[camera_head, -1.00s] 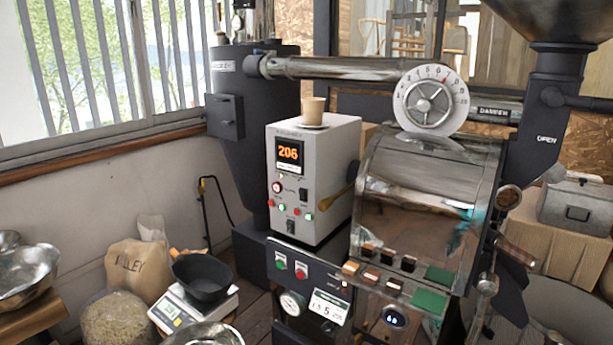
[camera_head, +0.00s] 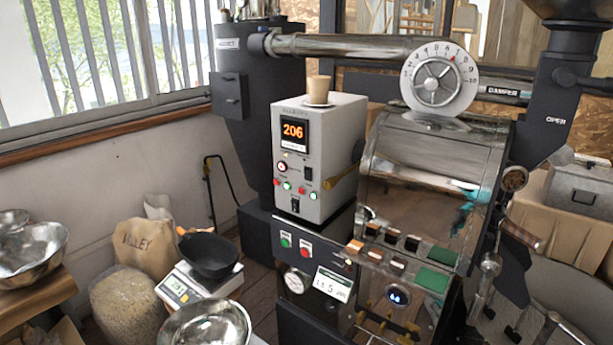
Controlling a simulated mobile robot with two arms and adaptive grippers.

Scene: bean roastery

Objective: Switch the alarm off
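A light grey control box (camera_head: 327,158) stands on the dark roaster base. Its front has an orange display reading 206 (camera_head: 293,132), a round dial with a red ring (camera_head: 282,167), a black switch (camera_head: 309,174), small red and green lights (camera_head: 287,187), and a lower black switch (camera_head: 295,206). I cannot tell which control belongs to the alarm. A green button (camera_head: 286,241) and a red button (camera_head: 306,249) sit on the dark panel below. Neither of my grippers shows in the head view.
The roaster drum (camera_head: 430,190) with its damper dial (camera_head: 439,80) stands right of the box. A paper cup (camera_head: 319,89) stands on top of the box. A scale (camera_head: 190,291) with a black pan (camera_head: 208,256), metal bowls (camera_head: 205,328) and sacks (camera_head: 146,247) are at lower left.

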